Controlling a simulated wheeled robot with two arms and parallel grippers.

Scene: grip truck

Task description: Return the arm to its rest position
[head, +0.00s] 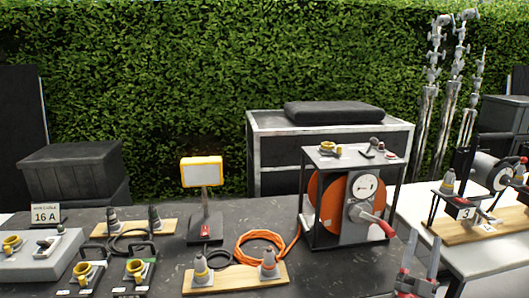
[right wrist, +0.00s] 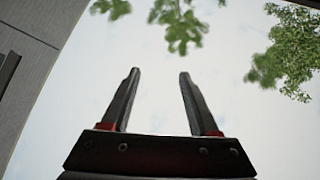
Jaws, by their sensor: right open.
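My right gripper (head: 419,262) shows at the bottom right of the head view, in front of the dark table's right edge, with its fingers pointing up. In the right wrist view the gripper (right wrist: 158,85) is open, with its two dark fingers apart and nothing between them. My left gripper is not in either view.
The dark table (head: 345,272) holds an orange cable reel (head: 331,203) in a frame, a yellow-framed lamp (head: 201,171), connector boards (head: 240,277) and a 16 A sign (head: 45,213). A lighter table (head: 475,262) with a numbered winch-like device stands right. A hedge closes the back.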

